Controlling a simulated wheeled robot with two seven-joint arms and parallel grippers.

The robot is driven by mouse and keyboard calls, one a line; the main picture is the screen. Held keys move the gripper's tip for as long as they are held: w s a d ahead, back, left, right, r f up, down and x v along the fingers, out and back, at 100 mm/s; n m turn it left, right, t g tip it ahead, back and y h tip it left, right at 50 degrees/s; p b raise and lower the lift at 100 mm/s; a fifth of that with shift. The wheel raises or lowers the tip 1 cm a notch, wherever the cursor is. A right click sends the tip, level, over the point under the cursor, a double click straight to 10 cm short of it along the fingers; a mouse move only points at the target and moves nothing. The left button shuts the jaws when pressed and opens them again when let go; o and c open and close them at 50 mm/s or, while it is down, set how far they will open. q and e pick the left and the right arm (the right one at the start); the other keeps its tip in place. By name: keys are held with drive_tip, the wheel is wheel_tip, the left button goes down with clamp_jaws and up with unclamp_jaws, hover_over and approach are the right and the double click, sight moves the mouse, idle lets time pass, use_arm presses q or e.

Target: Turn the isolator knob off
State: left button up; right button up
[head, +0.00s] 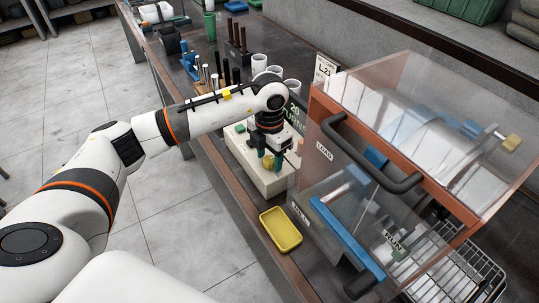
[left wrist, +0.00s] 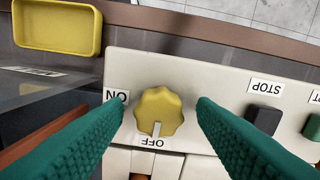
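The yellow isolator knob (left wrist: 158,110) sits on a cream control box (left wrist: 190,65). Its white pointer mark is toward the OFF label (left wrist: 153,143); the ON label (left wrist: 117,95) is to its left in the left wrist view. In the head view the knob (head: 268,161) shows at my fingertips on the control box (head: 243,150). My left gripper (head: 270,163) points down over it. Its green fingers (left wrist: 160,108) are open, one on each side of the knob, with gaps visible between them and it. My right gripper is not in view.
A dark STOP button (left wrist: 263,120) and a green button (left wrist: 315,126) share the panel. A yellow tray (head: 281,230) lies near the bench edge. A clear-walled enclosure with a dark handle (head: 370,155) stands close on the right. White cups (head: 260,63) stand behind.

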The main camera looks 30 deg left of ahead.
sight(269, 160)
use_arm(q)
drive_tip(key=shift+r, duration=0.3)
wheel_tip(269, 160, up, 11)
drive_tip(key=b, duration=0.3)
drive_tip(key=shift+r, duration=0.15)
idle(0.3)
